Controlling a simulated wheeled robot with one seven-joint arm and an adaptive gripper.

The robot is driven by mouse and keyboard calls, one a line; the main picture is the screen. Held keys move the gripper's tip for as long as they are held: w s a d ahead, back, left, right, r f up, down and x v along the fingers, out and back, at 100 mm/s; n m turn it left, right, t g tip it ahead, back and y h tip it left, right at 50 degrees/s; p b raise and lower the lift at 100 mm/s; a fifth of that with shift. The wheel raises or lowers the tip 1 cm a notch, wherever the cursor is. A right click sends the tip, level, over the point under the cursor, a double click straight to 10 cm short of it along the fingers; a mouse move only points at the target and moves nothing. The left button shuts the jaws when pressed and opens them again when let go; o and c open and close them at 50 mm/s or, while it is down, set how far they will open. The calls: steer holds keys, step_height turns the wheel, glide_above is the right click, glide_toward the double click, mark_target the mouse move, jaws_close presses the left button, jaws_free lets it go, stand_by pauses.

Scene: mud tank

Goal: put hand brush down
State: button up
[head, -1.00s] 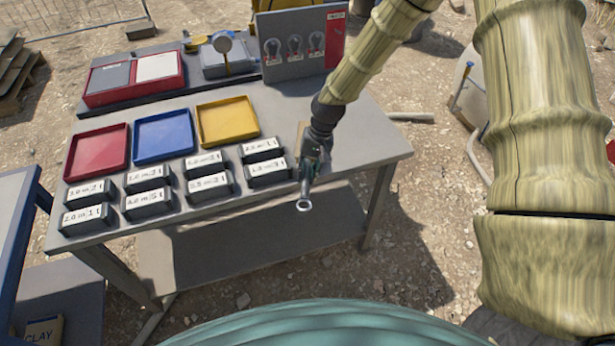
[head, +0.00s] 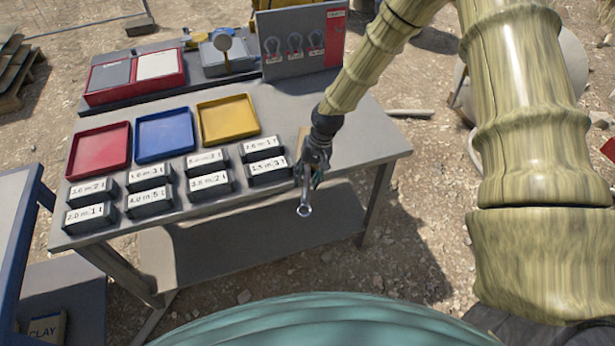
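My gripper (head: 314,170) is at the front right edge of the grey table (head: 362,150), pointing down. A thin grey handle with a ring end (head: 304,210) sticks out from beneath it, past the table's edge toward me. It seems to be the hand brush's handle. A tan piece (head: 301,142) shows just left of my wrist; I cannot tell if it is part of the brush. My wrist hides the rest of the brush. The fingers are small and dark, so I cannot tell whether they grip the handle or stand apart around it.
Several labelled grey blocks (head: 268,168) stand in two rows close to the left of my gripper. Red (head: 100,176), blue (head: 166,158) and yellow trays (head: 228,141) lie behind them. A tool board (head: 296,50) stands at the back. The table's right end is clear.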

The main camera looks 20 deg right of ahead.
steer(key=b+v, duration=0.3)
steer(key=v, duration=0.8)
steer(key=shift+r, duration=0.4)
steer(key=shift+o, duration=0.6)
steer(key=shift+r, duration=0.2)
steer(key=shift+a+h, duration=2.95)
steer(key=shift+h, duration=0.05)
steer(key=shift+p+x, duration=0.7)
steer(key=shift+x, duration=2.4)
steer(key=shift+p+x, duration=1.2)
steer(key=shift+x, duration=1.4)
steer(key=shift+a, duration=0.2)
steer(key=shift+c, duration=0.3)
